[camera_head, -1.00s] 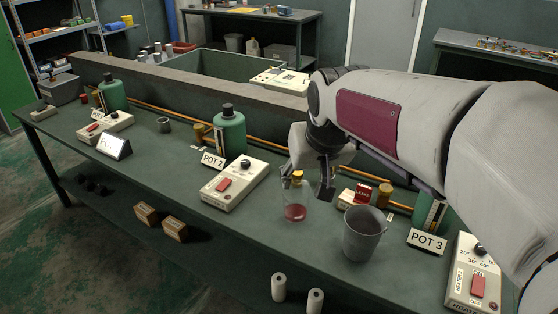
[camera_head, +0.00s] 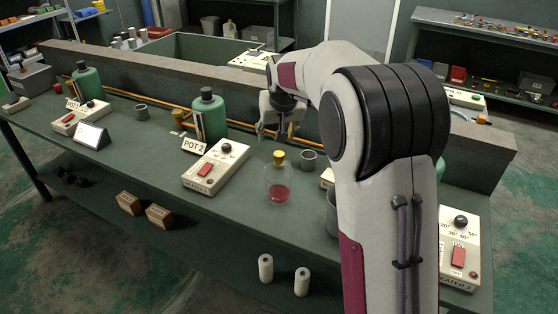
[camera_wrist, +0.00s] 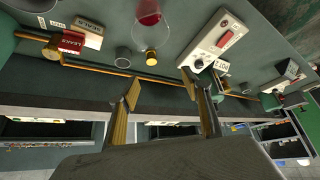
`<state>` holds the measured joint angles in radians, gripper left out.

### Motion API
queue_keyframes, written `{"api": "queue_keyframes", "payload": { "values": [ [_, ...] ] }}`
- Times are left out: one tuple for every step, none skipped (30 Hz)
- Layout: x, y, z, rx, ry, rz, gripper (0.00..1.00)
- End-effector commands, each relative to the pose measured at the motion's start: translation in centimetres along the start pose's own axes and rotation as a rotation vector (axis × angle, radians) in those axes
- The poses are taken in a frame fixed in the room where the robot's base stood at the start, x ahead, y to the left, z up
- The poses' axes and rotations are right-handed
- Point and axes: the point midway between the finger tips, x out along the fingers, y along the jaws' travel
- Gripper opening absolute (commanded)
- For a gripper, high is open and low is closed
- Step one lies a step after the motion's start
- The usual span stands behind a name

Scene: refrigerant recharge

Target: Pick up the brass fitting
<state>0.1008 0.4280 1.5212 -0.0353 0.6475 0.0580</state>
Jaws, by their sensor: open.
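A small brass fitting (camera_head: 279,158) shows just behind the clear beaker of red liquid (camera_head: 278,192) on the green bench. In the wrist view the brass fitting (camera_wrist: 151,58) stands apart from the beaker, close to a small grey cup (camera_wrist: 138,33). My gripper (camera_head: 275,132) is above the back of the bench, behind the fitting. In the wrist view its two fingers (camera_wrist: 160,88) are spread with nothing between them. The fitting lies beyond the fingertips, between their lines.
Copper pipe (camera_head: 150,103) runs along the back wall ledge (camera_head: 170,70). The POT 2 heater box (camera_head: 216,166) and green bottle (camera_head: 208,115) stand left.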

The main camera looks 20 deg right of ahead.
Motion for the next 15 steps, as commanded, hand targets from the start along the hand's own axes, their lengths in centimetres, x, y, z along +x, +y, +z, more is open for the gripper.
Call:
{"api": "queue_keyframes", "payload": {
  "values": [
    [1.3, 0.2, -0.3, 0.003, -0.002, 0.002, 0.48],
    [1.9, 0.2, -0.6, 0.005, -0.002, 0.003, 0.48],
    [2.8, 0.3, -0.9, 0.007, 0.000, 0.004, 0.48],
    [3.5, 0.4, -1.1, 0.008, 0.000, 0.005, 0.48],
    [4.1, 0.5, -1.4, 0.010, 0.002, 0.005, 0.48],
    [5.1, 0.6, -1.6, 0.012, 0.002, 0.007, 0.48],
    [5.7, 0.7, -1.8, 0.013, 0.004, 0.007, 0.48],
    [6.4, 0.8, -1.9, 0.015, 0.003, 0.008, 0.48],
    [7.3, 0.9, -2.2, 0.017, 0.005, 0.010, 0.48],
    [8.0, 1.0, -2.3, 0.019, 0.005, 0.010, 0.48],
    [8.7, 1.1, -2.5, 0.020, 0.006, 0.011, 0.48],
    [9.6, 1.2, -2.6, 0.022, 0.007, 0.013, 0.48],
    [10.3, 1.4, -2.8, 0.024, 0.008, 0.013, 0.48],
    [11.0, 1.5, -2.9, 0.026, 0.009, 0.014, 0.48],
    [11.9, 1.6, -3.0, 0.028, 0.011, 0.016, 0.48]
  ]
}}
